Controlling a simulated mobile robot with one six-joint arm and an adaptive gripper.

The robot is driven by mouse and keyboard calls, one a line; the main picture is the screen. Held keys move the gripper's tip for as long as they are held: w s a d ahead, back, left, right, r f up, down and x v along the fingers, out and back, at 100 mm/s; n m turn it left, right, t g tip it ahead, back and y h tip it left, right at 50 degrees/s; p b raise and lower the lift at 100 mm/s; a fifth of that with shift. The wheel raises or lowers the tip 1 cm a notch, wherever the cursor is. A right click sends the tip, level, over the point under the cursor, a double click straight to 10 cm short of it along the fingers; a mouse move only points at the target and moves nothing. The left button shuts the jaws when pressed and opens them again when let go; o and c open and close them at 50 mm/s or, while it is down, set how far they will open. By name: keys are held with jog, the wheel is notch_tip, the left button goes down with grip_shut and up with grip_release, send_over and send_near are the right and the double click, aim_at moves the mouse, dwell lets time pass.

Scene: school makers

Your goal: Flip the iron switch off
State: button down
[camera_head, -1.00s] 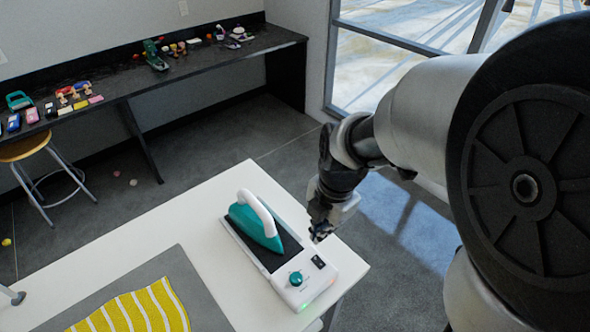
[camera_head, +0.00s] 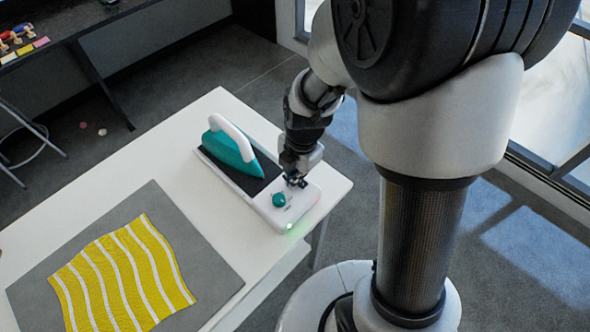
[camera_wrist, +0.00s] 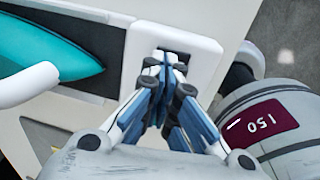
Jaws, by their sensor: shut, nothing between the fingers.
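A teal iron (camera_head: 232,152) with a white handle rests on the dark plate of a white iron station (camera_head: 316,202). The station has a teal knob (camera_head: 279,199) and a lit green light (camera_head: 289,226) at its front corner. My gripper (camera_head: 296,182) is shut and empty, with its fingertips at the station's top, just behind the knob.
The white table (camera_head: 215,112) also holds a grey mat (camera_head: 215,270) with a yellow and white striped cloth (camera_head: 125,275) on it. A dark bench (camera_head: 95,22) stands behind, with a stool (camera_head: 25,140) beside it. Open floor lies beyond the table.

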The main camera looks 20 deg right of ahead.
dwell(0.3)
jog(key=shift+a+p, duration=0.1)
jog(key=shift+p, duration=0.5)
jog(key=shift+w+f+g, duration=0.2)
jog(key=shift+f+g, duration=0.1)
jog(key=shift+s, duration=0.3)
jog(key=shift+s+d+r, duration=0.15)
jog(key=shift+s+d, duration=0.25)
jog(key=shift+s, duration=0.1)
